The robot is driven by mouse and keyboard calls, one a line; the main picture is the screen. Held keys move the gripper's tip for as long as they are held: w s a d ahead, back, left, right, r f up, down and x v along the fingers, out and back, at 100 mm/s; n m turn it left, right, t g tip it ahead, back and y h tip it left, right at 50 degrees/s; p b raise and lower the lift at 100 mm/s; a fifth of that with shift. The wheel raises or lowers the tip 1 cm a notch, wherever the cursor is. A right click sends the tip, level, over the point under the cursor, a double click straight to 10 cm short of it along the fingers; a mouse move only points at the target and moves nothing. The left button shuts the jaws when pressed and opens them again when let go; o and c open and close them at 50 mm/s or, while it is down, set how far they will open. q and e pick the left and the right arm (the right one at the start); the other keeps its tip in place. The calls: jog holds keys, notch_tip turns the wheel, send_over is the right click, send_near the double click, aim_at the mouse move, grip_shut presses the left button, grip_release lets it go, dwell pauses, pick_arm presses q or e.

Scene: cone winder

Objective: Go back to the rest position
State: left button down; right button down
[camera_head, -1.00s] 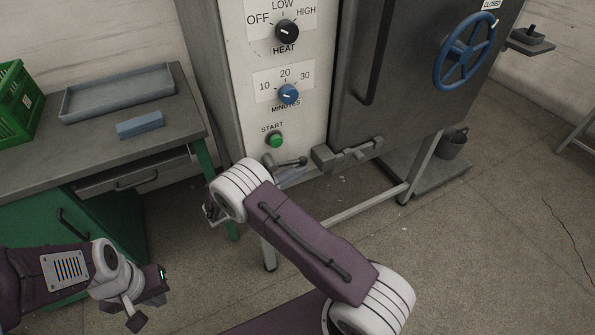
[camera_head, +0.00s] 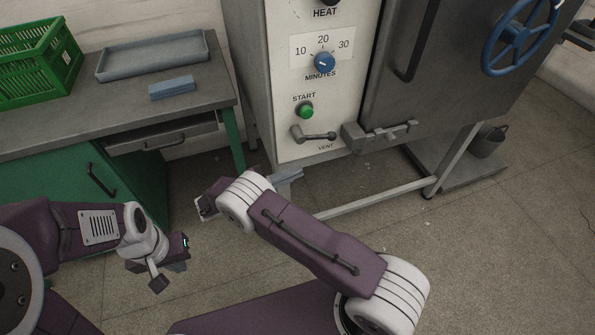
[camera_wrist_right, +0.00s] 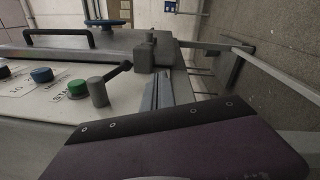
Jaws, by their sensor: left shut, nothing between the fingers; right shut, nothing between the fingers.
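My left gripper (camera_head: 170,270) is at the lower left of the head view, above the bare floor in front of the green cabinet. It is shut with nothing in it. My right gripper (camera_head: 205,207) is near the middle of the head view, in front of and below the oven's control panel. It is small and partly hidden by its own wrist, shut and empty. Both grippers stand apart from the oven and the bench.
The grey oven has a vent lever (camera_head: 318,136), a green start button (camera_head: 305,110) and a blue handwheel (camera_head: 517,38). The bench (camera_head: 60,125) holds a green crate (camera_head: 38,65), a grey tray (camera_head: 150,58) and a blue block (camera_head: 172,88).

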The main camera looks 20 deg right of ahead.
dwell(0.3)
jog(key=s+d+f+g+y, duration=0.2)
jog(key=s+d+g+y, duration=0.3)
jog(key=s+d+y, duration=0.25)
jog(key=s+a+r+m+t+y, duration=0.1)
jog(key=s+a+m+t+y, duration=0.35)
jog(key=s+y, duration=0.55)
notch_tip(320, 180, up, 22)
jog(key=y+p, duration=0.1)
jog(key=p, duration=2)
jog(key=shift+w+a+p, duration=0.15)
jog(key=shift+w+p, duration=0.2)
jog(key=shift+w, duration=0.05)
